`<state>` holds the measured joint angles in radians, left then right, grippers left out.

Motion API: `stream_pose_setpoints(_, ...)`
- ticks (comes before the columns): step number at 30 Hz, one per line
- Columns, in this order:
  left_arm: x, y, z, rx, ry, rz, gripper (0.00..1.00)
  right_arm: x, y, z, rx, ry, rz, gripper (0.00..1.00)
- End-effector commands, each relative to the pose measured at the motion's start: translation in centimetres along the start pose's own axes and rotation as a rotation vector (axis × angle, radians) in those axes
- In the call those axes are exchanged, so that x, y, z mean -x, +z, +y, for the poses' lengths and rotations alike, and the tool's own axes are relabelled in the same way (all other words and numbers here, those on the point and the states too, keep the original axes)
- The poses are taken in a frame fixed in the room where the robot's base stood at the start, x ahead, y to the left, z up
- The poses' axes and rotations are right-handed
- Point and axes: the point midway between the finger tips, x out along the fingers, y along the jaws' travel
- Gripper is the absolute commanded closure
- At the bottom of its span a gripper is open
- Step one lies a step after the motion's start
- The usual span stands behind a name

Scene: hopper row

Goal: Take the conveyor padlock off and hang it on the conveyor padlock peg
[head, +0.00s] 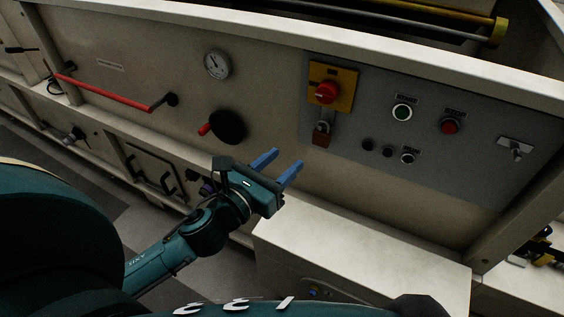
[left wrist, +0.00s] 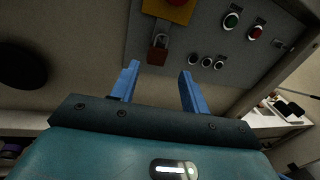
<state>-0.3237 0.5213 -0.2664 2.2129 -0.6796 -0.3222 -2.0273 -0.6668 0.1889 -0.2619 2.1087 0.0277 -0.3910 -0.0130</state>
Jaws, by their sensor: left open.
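The conveyor padlock (head: 321,138) has a reddish-brown body and a metal shackle. It hangs just below the red rotary switch (head: 326,92) on its yellow plate, on the grey control panel. In the left wrist view the padlock (left wrist: 158,52) hangs ahead of the fingers, a little above the gap between them. My left gripper (head: 277,167) is open and empty, with blue fingers, below and left of the padlock and apart from it. Small dark round pieces (head: 368,145) stick out of the panel to the right of the padlock; I cannot tell which is the padlock peg. My right gripper is not in view.
A green button (head: 402,112), a red button (head: 450,126) and a small switch (head: 515,147) are on the panel. A dark round knob with a red handle (head: 228,127), a gauge (head: 217,64) and a long red lever (head: 110,90) are to the left. A white box top (head: 365,252) juts out below.

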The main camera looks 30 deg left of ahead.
Motion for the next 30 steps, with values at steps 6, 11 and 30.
stream_pose_setpoints(6,-1.5,0.7,0.1,-0.075,-0.003,-0.017,0.54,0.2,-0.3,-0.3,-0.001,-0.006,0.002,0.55)
stream_pose_setpoints(11,-4.3,0.8,0.0,-0.071,-0.002,-0.017,0.54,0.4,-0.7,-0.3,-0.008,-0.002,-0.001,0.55)
stream_pose_setpoints(30,-13.2,0.6,-0.1,-0.069,-0.004,-0.012,0.54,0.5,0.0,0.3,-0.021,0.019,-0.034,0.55)
